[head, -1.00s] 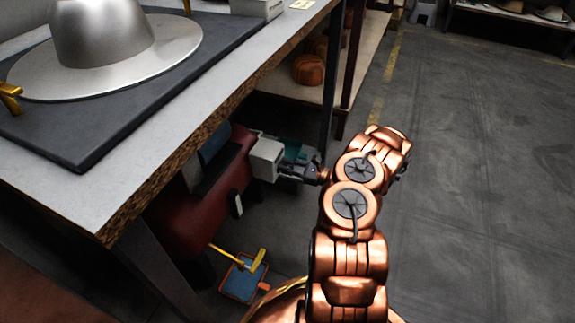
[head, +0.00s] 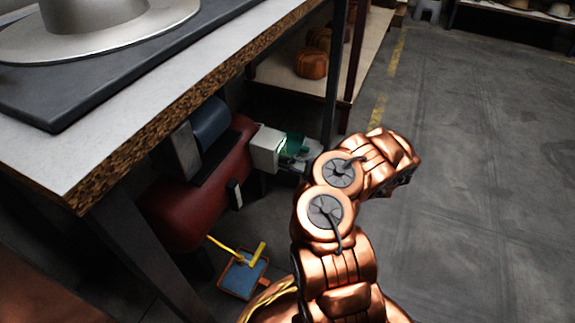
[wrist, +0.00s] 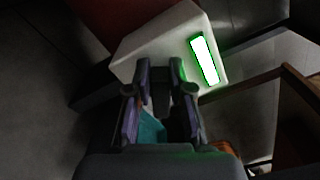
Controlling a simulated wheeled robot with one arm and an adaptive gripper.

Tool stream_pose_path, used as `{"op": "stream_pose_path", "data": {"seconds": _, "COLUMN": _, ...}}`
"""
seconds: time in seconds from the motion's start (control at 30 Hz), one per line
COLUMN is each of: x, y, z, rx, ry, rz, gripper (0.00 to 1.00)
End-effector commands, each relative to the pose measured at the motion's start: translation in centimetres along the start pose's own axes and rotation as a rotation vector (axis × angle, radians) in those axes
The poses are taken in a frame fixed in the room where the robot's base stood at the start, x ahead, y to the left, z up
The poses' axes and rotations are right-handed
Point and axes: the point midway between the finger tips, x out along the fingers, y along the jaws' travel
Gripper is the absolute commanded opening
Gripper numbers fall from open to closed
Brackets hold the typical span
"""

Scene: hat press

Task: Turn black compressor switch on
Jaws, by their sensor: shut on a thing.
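The compressor (head: 195,205) is a dark red tank under the worktable. A pale box (head: 263,150) is on its right end and also fills the upper middle of the wrist view (wrist: 150,45). A bright green light strip (wrist: 205,60) glows on that box. My gripper (head: 284,156) is at the right side of the box, partly hidden by my copper arm. In the wrist view, my gripper (wrist: 160,86) has its fingertips against the box, shut on a small dark part that looks like the black switch (wrist: 161,76). The fingers largely hide it.
The worktable (head: 150,110) with a silver hat (head: 95,25) overhangs the compressor. A table leg (head: 335,80) stands just behind my gripper. A blue-and-orange tray (head: 243,275) with a yellow handle lies on the floor below. The floor at right is clear.

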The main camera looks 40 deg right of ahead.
Motion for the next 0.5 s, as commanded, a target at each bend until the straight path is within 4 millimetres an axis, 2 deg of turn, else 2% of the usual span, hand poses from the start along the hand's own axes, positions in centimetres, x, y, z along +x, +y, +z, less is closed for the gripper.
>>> {"op": "stream_pose_path", "data": {"seconds": 0.2, "x": 0.34, "y": 0.77, "z": -0.11, "rx": -0.195, "ry": -0.005, "rz": -0.002, "gripper": 0.0}}
{"op": "stream_pose_path", "data": {"seconds": 0.5, "x": 0.4, "y": 1.15, "z": -0.11, "rx": -0.393, "ry": -0.007, "rz": -0.003, "gripper": 0.0}}
